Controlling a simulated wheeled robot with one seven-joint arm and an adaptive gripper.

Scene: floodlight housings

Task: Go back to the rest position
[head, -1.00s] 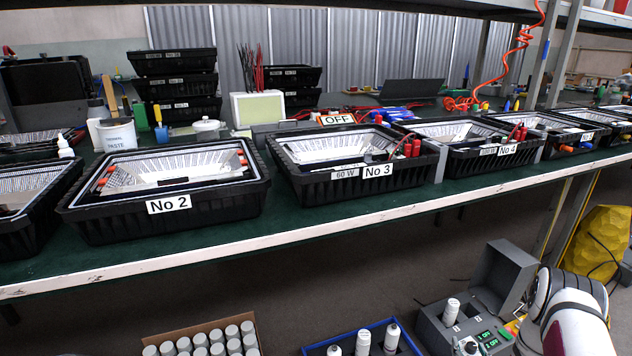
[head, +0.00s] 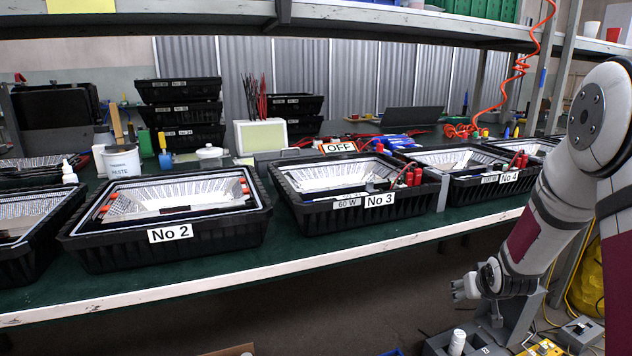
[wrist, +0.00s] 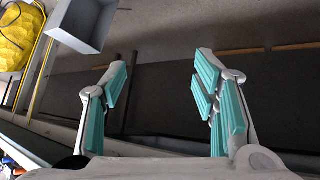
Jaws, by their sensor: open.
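My gripper (head: 465,287) shows at the lower right of the head view, in front of the bench edge and below bench height. In the wrist view my gripper (wrist: 160,90) has its two teal-padded fingers spread wide, with nothing between them. It is open and empty, and it touches nothing that I can see. My arm rises along the right side of the head view and hides the right end of the bench.
Black trays with floodlight housings stand on the bench, among them No 2 (head: 170,235), No 3 (head: 380,200) and No 4 (head: 509,178). A grey box (wrist: 88,22) and a yellow sack (wrist: 14,38) show in the wrist view.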

